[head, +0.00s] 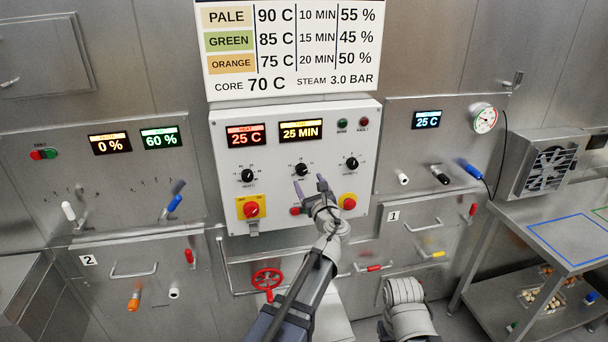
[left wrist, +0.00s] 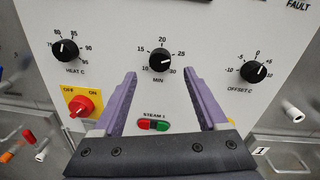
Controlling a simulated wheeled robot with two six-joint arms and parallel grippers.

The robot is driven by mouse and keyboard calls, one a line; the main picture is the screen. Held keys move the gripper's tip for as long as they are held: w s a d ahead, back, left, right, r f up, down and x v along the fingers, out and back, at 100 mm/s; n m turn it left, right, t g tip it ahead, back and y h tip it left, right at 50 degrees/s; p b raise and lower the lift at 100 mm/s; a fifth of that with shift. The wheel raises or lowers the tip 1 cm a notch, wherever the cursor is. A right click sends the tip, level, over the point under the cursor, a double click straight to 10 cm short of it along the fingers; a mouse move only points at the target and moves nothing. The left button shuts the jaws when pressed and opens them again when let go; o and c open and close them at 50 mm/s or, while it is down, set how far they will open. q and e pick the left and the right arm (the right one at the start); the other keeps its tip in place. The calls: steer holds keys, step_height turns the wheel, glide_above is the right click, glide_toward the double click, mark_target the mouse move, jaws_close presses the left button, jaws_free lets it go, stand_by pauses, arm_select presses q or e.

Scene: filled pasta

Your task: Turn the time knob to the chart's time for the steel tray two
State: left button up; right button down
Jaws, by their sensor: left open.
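The black time knob (head: 301,169) sits mid-panel below a yellow display (head: 300,131) reading 25 MIN. My left gripper (head: 311,187) is open and empty just below the knob. In the left wrist view its purple fingers (left wrist: 160,76) straddle the space below the knob, apart from it. The chart (head: 292,48) lists pale 10 MIN, green 15 MIN, orange 20 MIN. I cannot identify steel tray two. My right gripper is not in view.
The heat knob (left wrist: 65,49) is left of the time knob, the offset knob (left wrist: 253,71) right. A red-and-yellow switch (left wrist: 79,103) and steam buttons (left wrist: 153,124) sit below. A hatch marked 2 (head: 88,260) is at left, one marked 1 (head: 393,216) at right.

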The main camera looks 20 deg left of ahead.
mark_target(302, 171)
arm_select(q)
steer(key=x, duration=0.6)
jaws_close()
stand_by(0.5)
